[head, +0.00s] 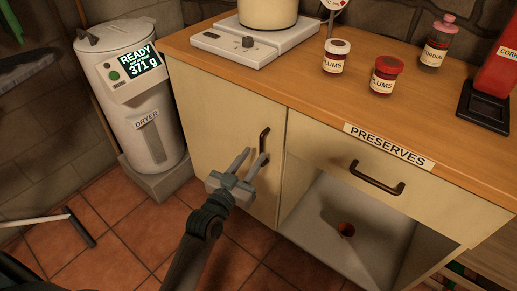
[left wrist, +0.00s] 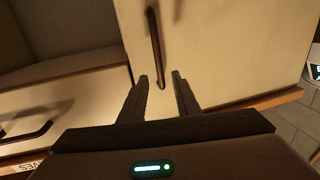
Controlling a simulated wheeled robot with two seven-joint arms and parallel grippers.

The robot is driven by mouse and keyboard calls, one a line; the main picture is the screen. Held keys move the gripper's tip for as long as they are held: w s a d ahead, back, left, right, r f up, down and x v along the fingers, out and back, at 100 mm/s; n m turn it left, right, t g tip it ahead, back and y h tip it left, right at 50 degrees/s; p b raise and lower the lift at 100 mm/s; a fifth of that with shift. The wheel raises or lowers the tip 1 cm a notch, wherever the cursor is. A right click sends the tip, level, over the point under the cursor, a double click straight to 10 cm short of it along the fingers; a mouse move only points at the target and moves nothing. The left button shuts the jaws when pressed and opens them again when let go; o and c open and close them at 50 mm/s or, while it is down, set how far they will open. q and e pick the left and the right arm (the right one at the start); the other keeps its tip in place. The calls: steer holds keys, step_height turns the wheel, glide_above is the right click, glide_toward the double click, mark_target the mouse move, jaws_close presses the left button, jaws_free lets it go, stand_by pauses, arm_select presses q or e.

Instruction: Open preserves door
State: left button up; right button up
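The cream cabinet door (head: 228,130) is shut, left of a drawer (head: 330,140) labelled PRESERVES (head: 388,148). Its dark upright bar handle (head: 264,140) is near the door's right edge. My left gripper (head: 252,155) is open, its two fingers pointing at the handle. In the left wrist view, the lower end of the handle (left wrist: 156,48) shows between the open fingertips (left wrist: 161,77); I cannot tell whether they reach around it. The door (left wrist: 225,50) also fills much of that view. My right gripper is not in view.
The drawer handle (head: 377,178) sticks out. A white dryer (head: 145,110) stands left of the cabinet. Jars (head: 385,76) and a hotplate (head: 245,42) stand on the wooden top. The tiled floor (head: 135,225) in front is mostly clear.

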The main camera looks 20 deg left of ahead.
mark_target(261, 146)
arm_select(q)
steer(key=shift+w+d, duration=0.2)
steer(key=shift+w, duration=0.95)
steer(key=shift+w+d, duration=0.15)
steer(key=shift+w, duration=1)
steer(key=shift+c, duration=0.3)
jaws_close()
